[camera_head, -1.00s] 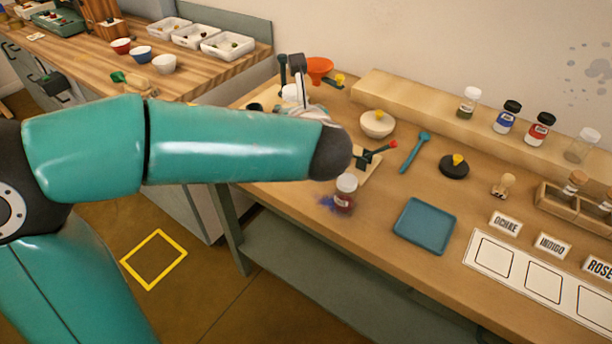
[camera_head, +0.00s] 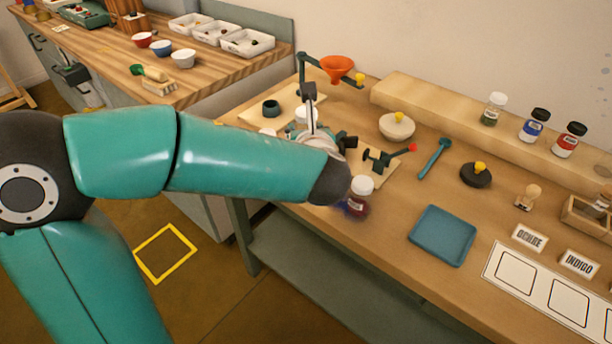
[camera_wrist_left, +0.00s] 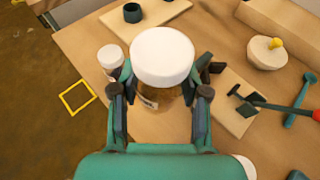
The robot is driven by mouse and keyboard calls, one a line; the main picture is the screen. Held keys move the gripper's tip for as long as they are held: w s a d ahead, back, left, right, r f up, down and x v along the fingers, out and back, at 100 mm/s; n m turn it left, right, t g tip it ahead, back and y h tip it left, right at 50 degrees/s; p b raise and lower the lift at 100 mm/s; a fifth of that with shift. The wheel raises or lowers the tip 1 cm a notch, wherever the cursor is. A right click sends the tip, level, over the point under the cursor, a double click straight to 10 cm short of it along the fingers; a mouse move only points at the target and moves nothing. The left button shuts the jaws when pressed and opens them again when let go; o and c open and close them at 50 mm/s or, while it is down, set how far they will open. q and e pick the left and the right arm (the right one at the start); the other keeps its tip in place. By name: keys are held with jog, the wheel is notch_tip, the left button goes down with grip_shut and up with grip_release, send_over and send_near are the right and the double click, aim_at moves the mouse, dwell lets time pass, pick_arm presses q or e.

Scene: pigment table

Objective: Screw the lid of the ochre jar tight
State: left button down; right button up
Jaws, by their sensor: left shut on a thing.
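My left gripper (camera_wrist_left: 158,105) is shut around a clear jar (camera_wrist_left: 160,95) with brownish-yellow contents, which I take for the ochre jar. Its wide white lid (camera_wrist_left: 162,55) sits on top, above the fingertips; I cannot tell how tight it is. In the head view the white lid (camera_head: 307,114) shows beside my left gripper (camera_head: 312,130), and my forearm hides the jar body. My right gripper is not in view.
A second white-lidded jar (camera_wrist_left: 112,60) stands close by. A board with a red-ended lever (camera_head: 400,153) lies right of my gripper. A blue tray (camera_head: 442,235) and place cards lie further right.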

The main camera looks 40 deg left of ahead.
pick_arm(q)
notch_tip(320, 180, down, 7)
jog(key=shift+r+b, duration=0.1)
jog(key=shift+b, duration=0.45)
jog(key=shift+f+b, duration=0.45)
jog(key=shift+f, duration=1.65)
jog(key=shift+f, duration=0.1)
jog(key=c, duration=0.6)
grip_release()
